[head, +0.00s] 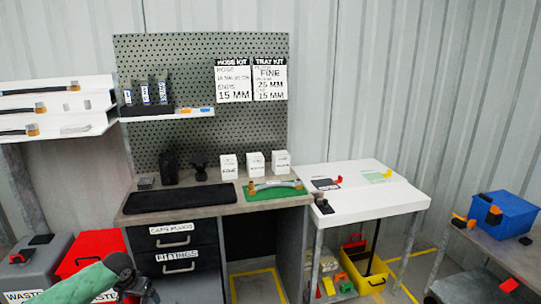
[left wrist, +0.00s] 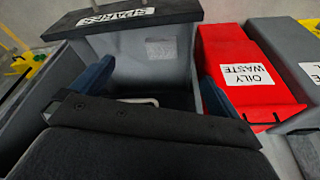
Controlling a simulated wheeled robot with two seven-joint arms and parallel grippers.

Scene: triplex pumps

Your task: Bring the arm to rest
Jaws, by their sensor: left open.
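My left arm comes in from the bottom left of the head view with a green sleeve. Its gripper (head: 138,287) is low in front of the drawer unit, near the red bin. In the left wrist view the two blue fingers (left wrist: 155,92) stand wide apart with nothing seen between them. Beyond them is a dark drawer-like front (left wrist: 125,18) with a label that seems to read SPARES, and a grey box-like space beside it. I cannot tell whether the fingers touch anything. My right gripper is out of both views.
The red bin (head: 95,245) labelled oily waste and a grey bin (head: 38,262) stand left of the drawers (head: 185,240). The workbench (head: 225,208) holds a black mat, white boxes and a hose on a green mat. A white table (head: 350,210) and blue bin (head: 508,212) are right.

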